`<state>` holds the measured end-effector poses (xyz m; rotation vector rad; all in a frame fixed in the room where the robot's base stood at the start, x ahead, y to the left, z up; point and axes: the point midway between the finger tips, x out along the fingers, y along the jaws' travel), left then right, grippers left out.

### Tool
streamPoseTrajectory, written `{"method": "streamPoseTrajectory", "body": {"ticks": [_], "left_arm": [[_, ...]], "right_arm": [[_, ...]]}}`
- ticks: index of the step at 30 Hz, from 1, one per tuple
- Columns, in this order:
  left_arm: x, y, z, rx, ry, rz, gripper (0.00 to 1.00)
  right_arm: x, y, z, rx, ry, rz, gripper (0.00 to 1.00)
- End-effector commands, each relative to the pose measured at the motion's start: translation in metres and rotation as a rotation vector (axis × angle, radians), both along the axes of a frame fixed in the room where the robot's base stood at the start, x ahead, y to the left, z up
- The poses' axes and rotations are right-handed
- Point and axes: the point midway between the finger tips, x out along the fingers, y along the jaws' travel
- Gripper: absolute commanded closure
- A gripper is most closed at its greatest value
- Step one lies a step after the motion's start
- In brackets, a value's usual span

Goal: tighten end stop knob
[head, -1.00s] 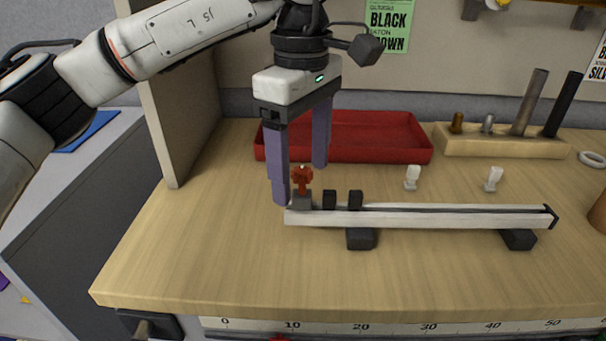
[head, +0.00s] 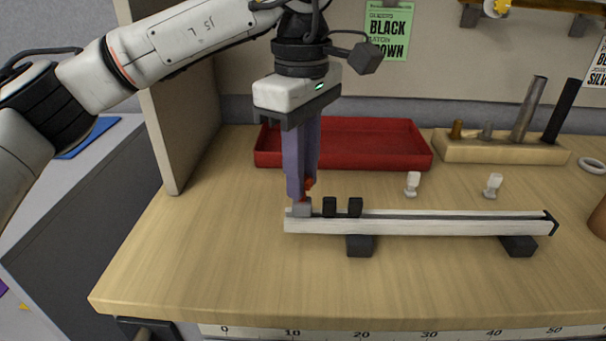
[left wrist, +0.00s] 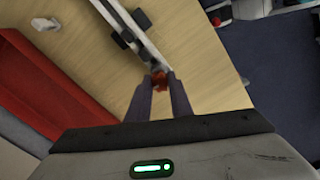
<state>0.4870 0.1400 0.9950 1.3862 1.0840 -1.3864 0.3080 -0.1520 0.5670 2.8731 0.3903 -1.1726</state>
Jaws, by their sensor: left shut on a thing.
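The red end stop knob (head: 309,184) sits on a grey end stop block (head: 302,209) at the left end of a pale rail (head: 420,226). My left gripper (head: 301,190) points down over it, its purple fingers shut on the knob and hiding most of it. In the left wrist view the knob (left wrist: 159,80) shows between the fingertips at the rail's end (left wrist: 146,50). My right gripper is not in view.
A red tray (head: 342,162) lies behind the rail. Two small white knobs (head: 412,181) stand between the rail and a wooden block (head: 502,150) holding several rods. A beige side panel (head: 170,100) rises at the left. The table front is clear.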

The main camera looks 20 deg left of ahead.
Motion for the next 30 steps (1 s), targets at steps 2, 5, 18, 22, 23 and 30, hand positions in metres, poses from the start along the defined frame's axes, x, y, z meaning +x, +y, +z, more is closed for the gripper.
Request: {"method": "streamPoseTrajectory", "body": {"ticks": [2,5,18,22,23,30], "left_arm": [[0.0,0.0,0.001,0.0,0.0,-0.017,0.97],[0.0,0.0,0.004,0.0,0.001,-0.116,0.97],[0.0,0.0,0.003,-0.001,0.0,-0.826,0.97],[0.0,0.0,0.002,-0.002,0.0,-1.035,0.97],[0.0,0.0,0.002,-0.002,0.0,-1.082,0.97],[0.0,0.0,0.001,-0.001,0.0,-1.465,0.97]], "right_arm": [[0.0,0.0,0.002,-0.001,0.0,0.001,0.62],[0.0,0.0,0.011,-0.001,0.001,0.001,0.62],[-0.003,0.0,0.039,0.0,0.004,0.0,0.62],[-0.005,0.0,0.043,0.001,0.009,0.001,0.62],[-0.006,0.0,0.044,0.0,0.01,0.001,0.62],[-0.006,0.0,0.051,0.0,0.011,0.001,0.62]]}}
